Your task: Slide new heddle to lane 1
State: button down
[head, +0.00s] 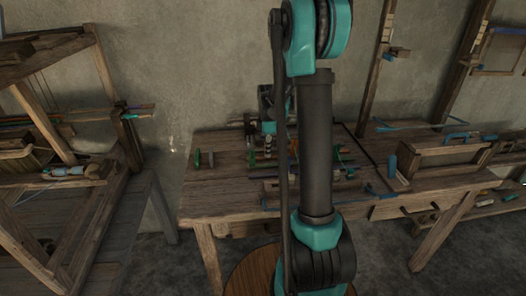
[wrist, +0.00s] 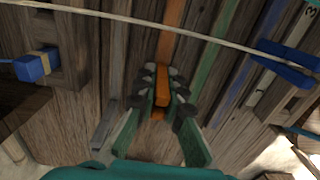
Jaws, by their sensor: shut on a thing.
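In the wrist view my gripper (wrist: 163,88) reaches down to a grooved wooden board (wrist: 130,50). Its dark-padded fingers are closed on both sides of a small orange piece (wrist: 161,100), which looks like the heddle. An orange strip (wrist: 174,22) runs along the board just beyond the fingertips, in line with the piece. A green strip (wrist: 208,58) and a blue strip (wrist: 235,75) lie in grooves to the right. A "3" shows at the top right; I see no mark for lane 1. In the head view my arm hides most of the work area.
A pale cord (wrist: 120,18) crosses above the board in the wrist view. Blue blocks stand at its left (wrist: 36,66) and right (wrist: 287,62). In the head view the workbench (head: 230,180) stands between wooden loom frames, with a green disc (head: 197,159) on its left.

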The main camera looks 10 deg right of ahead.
jog(key=c, duration=1.6)
grip_release()
notch_tip(320, 180, up, 12)
jog(key=shift+o, duration=0.5)
